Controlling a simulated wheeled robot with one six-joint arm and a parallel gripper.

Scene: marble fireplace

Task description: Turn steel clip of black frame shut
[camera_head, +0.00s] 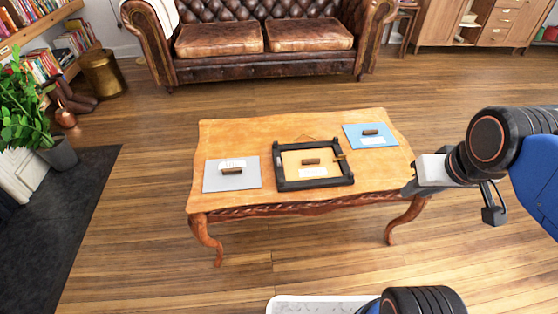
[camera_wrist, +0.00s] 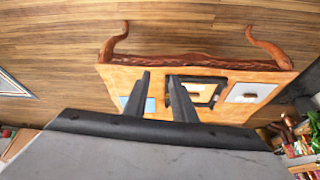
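The black frame (camera_head: 316,185) lies flat on the wooden table, around a tan panel (camera_head: 299,158) with a brown handle and a white label. A small tan piece (camera_head: 341,156) sits on its right side and a small pale mark (camera_head: 281,160) on its left side. The steel clip is too small to tell for certain, as is how it is turned. The frame also shows in the wrist view (camera_wrist: 222,91), partly behind a finger. My gripper (camera_wrist: 158,75) is open and empty, with its two fingers apart. In the head view it is at the table's right edge, apart from the frame.
A grey panel (camera_head: 212,181) lies left of the frame and a blue panel (camera_head: 377,142) right of it, both with handles. The table (camera_head: 239,134) has bare wood around them. A leather sofa (camera_head: 263,68) stands behind, a plant (camera_head: 25,117) at left.

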